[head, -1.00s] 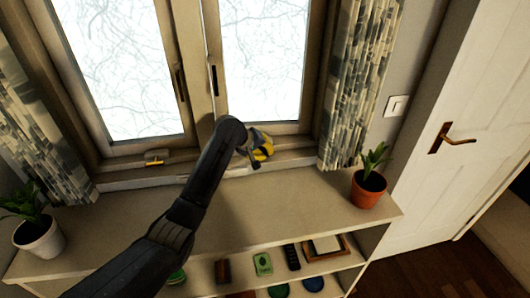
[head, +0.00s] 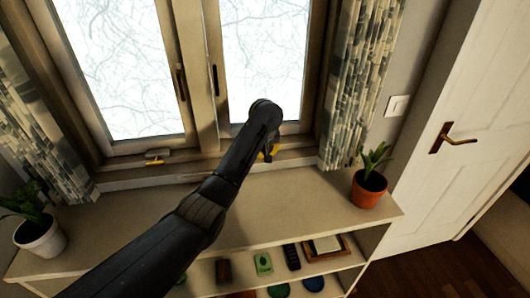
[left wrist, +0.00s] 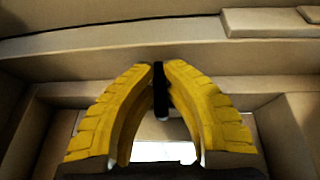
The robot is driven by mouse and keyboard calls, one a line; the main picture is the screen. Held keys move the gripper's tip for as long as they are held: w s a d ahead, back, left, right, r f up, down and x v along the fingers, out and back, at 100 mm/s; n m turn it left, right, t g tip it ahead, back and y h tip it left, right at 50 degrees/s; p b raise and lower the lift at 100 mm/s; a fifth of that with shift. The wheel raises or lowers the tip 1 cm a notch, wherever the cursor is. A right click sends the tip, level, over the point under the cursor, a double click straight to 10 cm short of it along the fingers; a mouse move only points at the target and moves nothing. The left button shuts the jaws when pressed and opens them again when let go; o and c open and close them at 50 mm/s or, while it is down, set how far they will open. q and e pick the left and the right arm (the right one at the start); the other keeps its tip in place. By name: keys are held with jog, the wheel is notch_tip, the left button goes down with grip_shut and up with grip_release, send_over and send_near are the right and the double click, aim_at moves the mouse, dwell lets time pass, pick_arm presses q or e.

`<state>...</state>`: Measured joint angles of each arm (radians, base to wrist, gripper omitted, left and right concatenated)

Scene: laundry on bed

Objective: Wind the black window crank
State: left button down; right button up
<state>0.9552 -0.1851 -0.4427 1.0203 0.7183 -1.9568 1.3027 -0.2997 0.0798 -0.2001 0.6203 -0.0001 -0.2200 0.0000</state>
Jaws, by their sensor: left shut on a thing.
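My left gripper (head: 270,152) is at the window sill below the right window pane. In the head view my own arm hides most of it, and only bits of its yellow fingers show. In the left wrist view the two yellow fingers of the left gripper (left wrist: 160,68) close together around a slim black upright piece of the black window crank (left wrist: 160,98). The rest of the crank is hidden. My right gripper is in neither view.
A small fitting with a yellowish handle (head: 158,156) sits below the left pane. A potted plant (head: 370,187) stands at the shelf's right end, another (head: 39,234) at its left. Patterned curtains (head: 360,85) hang beside the window. The shelf top (head: 290,200) is mostly clear.

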pick_arm(q)
jog(key=shift+a, duration=0.1)
dwell(0.4)
jog(key=c, duration=1.7)
grip_release()
jog(key=shift+s+r, duration=0.1)
jog(key=shift+r, duration=0.2)
jog(key=shift+v, duration=3.4)
